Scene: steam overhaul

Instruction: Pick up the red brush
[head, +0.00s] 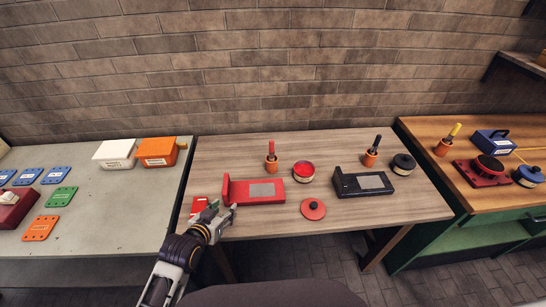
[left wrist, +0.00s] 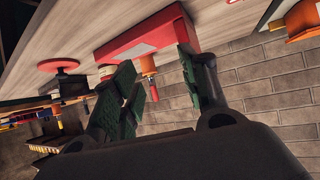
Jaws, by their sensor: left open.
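The red brush (head: 271,146) stands upright in a small orange cup (head: 271,162) towards the back of the middle table. In the tilted left wrist view, the brush (left wrist: 154,91) shows between my fingers, in the distance, with its cup (left wrist: 147,65) above it in the picture. My left gripper (head: 228,211) is open and empty near the table's front left edge. It is in front of the red stand (head: 258,191) and well apart from the brush. My right gripper is not in view.
A red tin (head: 303,172) stands right of the cup, and a red lid (head: 313,209) lies nearer the front. A dark stand (head: 362,184) and another brush cup (head: 370,159) are further right. A brick wall (head: 270,65) closes the back.

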